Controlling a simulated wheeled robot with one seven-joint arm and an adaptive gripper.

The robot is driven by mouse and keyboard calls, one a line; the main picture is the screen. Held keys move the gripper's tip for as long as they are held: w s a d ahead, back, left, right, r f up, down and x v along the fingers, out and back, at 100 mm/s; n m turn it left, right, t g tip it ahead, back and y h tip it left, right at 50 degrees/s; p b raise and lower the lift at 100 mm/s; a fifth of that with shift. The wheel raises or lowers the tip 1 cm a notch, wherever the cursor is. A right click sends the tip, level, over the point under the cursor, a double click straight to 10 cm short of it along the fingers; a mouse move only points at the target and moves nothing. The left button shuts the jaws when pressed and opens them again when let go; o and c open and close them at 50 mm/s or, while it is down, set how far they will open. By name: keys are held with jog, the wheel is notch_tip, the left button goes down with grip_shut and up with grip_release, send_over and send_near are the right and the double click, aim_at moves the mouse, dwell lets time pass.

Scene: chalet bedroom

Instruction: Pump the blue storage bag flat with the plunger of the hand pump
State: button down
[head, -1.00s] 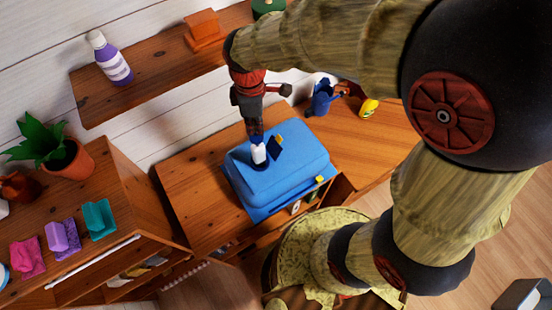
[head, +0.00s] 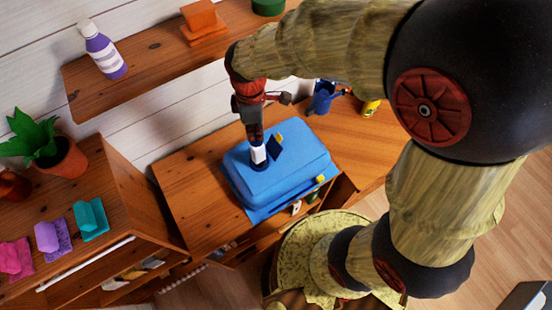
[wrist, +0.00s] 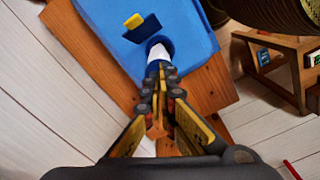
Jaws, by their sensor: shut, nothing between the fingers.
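The blue storage bag (head: 290,178) lies puffed up on the wooden desk, and its top also shows in the wrist view (wrist: 190,22). The hand pump (head: 258,155) stands on the bag's top, with a white body and dark blue base. Its white body also shows in the wrist view (wrist: 158,52). My gripper (head: 257,141) points down right over the pump, shut and empty. In the wrist view its fingertips (wrist: 161,72) meet at the pump's upper end. The plunger is mostly hidden by the fingers; I cannot tell whether they touch it.
A dark blue flap with a yellow tab (head: 277,146) stands beside the pump. A wall shelf (head: 150,76) with a purple bottle (head: 102,50) is behind. A blue watering can (head: 323,97) stands behind the bag. A cabinet with a potted plant (head: 60,160) is at left.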

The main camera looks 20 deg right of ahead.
jog(key=shift+f+b, duration=0.55)
jog(key=shift+f, duration=0.55)
jog(key=shift+r+p, duration=1.85)
jog(key=shift+r, duration=0.7)
jog(key=shift+f, duration=0.2)
jog(key=shift+f+b, duration=0.45)
jog(key=shift+f, duration=0.4)
jog(key=shift+f, duration=0.15)
jog(key=shift+f+b, duration=0.45)
jog(key=shift+f, duration=0.4)
dwell(0.9)
dwell(0.4)
